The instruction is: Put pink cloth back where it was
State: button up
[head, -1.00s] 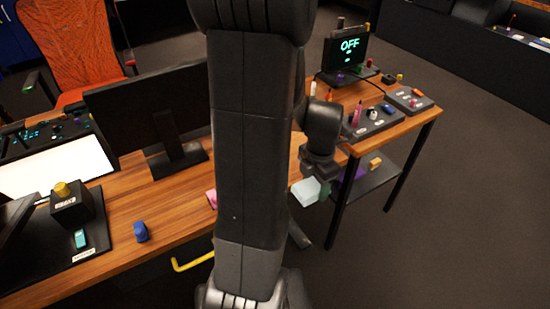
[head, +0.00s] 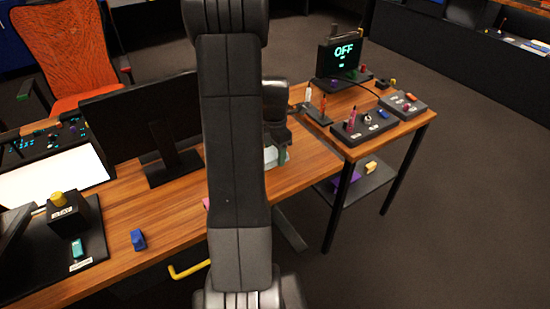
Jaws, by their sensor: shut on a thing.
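My gripper (head: 276,142) is partly hidden behind my own arm, over the right part of the wooden desk. It is shut on a pale bluish-white block-like thing (head: 270,157), with a dark green piece at its right side. I cannot tell whether this thing touches the desk. A small pink edge (head: 206,204) shows on the desk just left of my arm. The rest of it is hidden, so I cannot tell whether it is the pink cloth. No other pink cloth is clearly seen.
A monitor (head: 135,115) stands on the desk (head: 155,215). A blue piece (head: 138,240) and a box with a yellow button (head: 72,212) are at the left. Button panels (head: 365,127) and an "OFF" screen (head: 342,55) are at the right. A yellow handle (head: 188,269) sticks out in front.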

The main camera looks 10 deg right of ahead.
aim_at(275, 159)
jog(key=shift+f, duration=1.55)
jog(key=shift+f, duration=0.25)
jog(key=o, duration=0.9)
jog(key=shift+r, duration=0.1)
jog(key=shift+o, duration=0.2)
notch_tip(275, 159, up, 12)
jog(key=shift+r+p, duration=0.2)
jog(key=shift+p, duration=0.2)
